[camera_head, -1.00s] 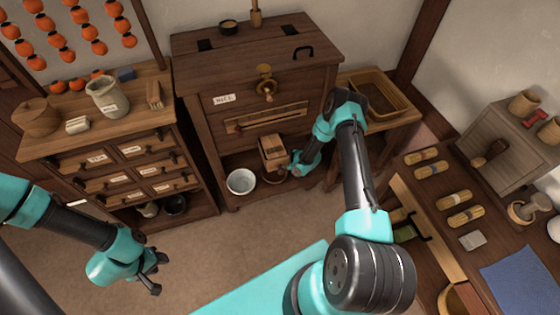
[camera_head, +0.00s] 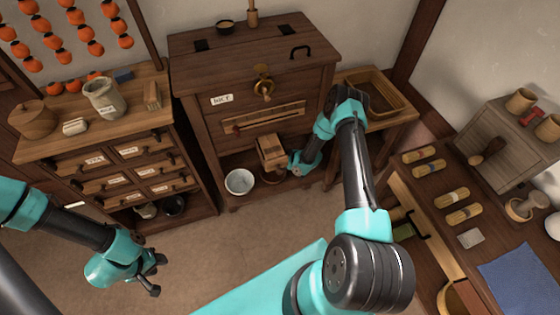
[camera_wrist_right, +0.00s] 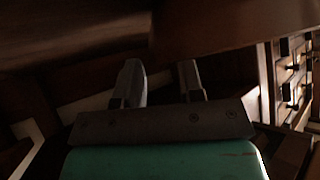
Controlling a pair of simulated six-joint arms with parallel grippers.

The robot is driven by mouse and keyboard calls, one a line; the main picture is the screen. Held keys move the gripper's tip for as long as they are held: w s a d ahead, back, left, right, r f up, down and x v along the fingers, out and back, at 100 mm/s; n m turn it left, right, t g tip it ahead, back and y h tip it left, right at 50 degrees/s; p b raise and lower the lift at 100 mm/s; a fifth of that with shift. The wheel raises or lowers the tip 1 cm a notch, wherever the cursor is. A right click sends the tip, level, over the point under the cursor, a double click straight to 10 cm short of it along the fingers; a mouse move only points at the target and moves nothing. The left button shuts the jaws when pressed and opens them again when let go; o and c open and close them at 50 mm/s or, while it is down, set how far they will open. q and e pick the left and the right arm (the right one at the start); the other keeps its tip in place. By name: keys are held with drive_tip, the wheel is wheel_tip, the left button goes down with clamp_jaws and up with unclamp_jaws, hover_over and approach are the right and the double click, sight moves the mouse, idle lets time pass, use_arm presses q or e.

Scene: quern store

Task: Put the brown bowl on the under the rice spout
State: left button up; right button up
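The dark wooden rice chest (camera_head: 205,117) has a wooden spout (camera_head: 271,152) low on its front. A small brown bowl (camera_head: 273,178) stands on the low shelf beneath the spout, partly hidden by it. My right gripper (camera_head: 291,167) is just right of the bowl, low by the chest, its fingers small and partly hidden in the head view. In the right wrist view its two fingers (camera_wrist_right: 161,82) stand apart with nothing seen between them. My left gripper (camera_head: 159,276) hangs open and empty over the floor at lower left.
A white bowl (camera_head: 239,182) sits on the low shelf left of the brown bowl. A small drawer cabinet (camera_head: 115,140) stands left of the chest. A side table with a wooden tray (camera_head: 372,92) is on the right. The floor in front is clear.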

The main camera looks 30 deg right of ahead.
drive_tip(key=v, duration=1)
drive_tip(key=shift+s+d+r, duration=0.2)
drive_tip(key=shift+r, duration=0.05)
